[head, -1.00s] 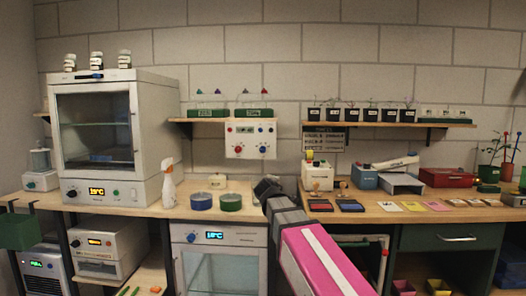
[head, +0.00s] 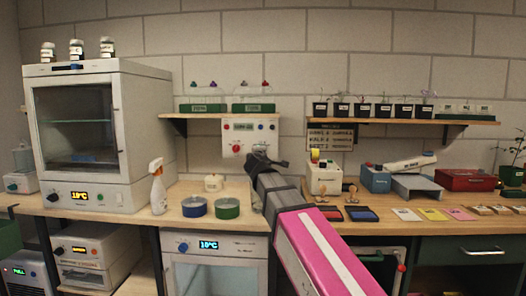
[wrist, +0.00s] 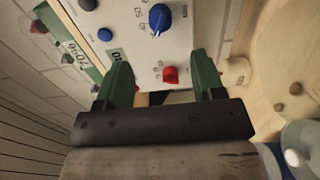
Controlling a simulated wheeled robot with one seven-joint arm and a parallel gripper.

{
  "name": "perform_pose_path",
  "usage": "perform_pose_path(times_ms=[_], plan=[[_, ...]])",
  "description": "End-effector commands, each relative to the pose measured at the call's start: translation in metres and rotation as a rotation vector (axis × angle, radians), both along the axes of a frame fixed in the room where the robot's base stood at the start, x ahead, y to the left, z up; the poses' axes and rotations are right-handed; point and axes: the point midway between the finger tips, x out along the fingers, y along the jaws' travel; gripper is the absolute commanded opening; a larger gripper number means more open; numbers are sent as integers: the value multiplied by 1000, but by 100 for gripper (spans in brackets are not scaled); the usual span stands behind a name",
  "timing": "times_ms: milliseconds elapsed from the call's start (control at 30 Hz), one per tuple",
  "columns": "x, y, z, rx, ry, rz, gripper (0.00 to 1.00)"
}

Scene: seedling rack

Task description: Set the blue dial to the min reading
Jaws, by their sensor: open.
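The blue dial (wrist: 159,19) is a round knob with a pointed marker on a white control panel (wrist: 137,50). In the wrist view it lies beyond my fingertips, toward the picture's top. My gripper (wrist: 161,60) is open with nothing held, its two green fingers well apart. A red knob (wrist: 170,75) shows between the fingers, nearer than the blue dial. In the head view, the panel (head: 236,137) hangs under the shelf and my gripper (head: 264,160) is in front of its lower right part, hiding the blue dial. The scale marks are too small to read.
A smaller blue knob (wrist: 105,34) sits on the same panel. A green tray (head: 202,108) stands on the shelf above it. The bench below holds a blue dish (head: 194,207), a green dish (head: 227,208) and a spray bottle (head: 157,187).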

Motion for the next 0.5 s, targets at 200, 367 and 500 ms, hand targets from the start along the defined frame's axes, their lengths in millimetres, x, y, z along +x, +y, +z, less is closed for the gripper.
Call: perform_pose_path(times_ms=[200,367,500], plan=[[33,0,1,1,2,-2,62],[62,-1,1,2,1,-1,62],[85,-3,1,2,2,-2,62]])
